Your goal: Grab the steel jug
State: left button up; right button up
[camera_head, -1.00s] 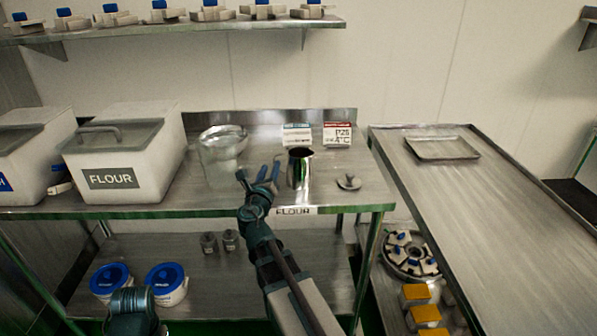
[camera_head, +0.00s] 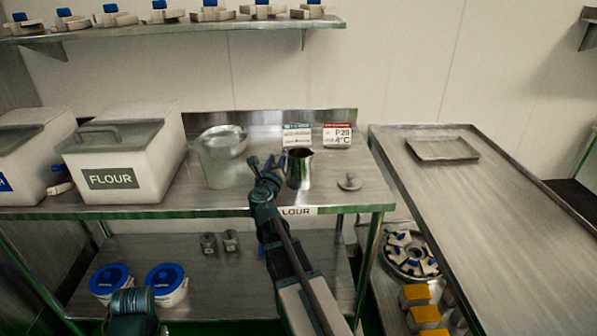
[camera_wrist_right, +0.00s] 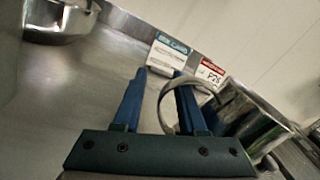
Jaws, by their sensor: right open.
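The steel jug (camera_head: 299,170) stands upright near the front of the steel table, with its dark open mouth up. Its body (camera_wrist_right: 250,115) and looped handle (camera_wrist_right: 166,104) also show in the right wrist view. My right gripper (camera_head: 268,160) is just left of the jug, on the handle side. Its blue fingers (camera_wrist_right: 162,73) are open. The right finger overlaps the handle loop in the wrist view, and part of the loop shows between the fingers. I cannot tell whether they touch. My left gripper is not in view; only a dark part of that arm shows at the bottom left.
A clear container (camera_head: 220,165) stands left of the gripper, with a flour bin (camera_head: 125,160) beyond it. A small lid (camera_head: 349,182) lies right of the jug. Two label signs (camera_head: 337,135) stand behind it. The right table (camera_head: 480,210) is mostly bare.

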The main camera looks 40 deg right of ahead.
grip_shut()
dwell(1.3)
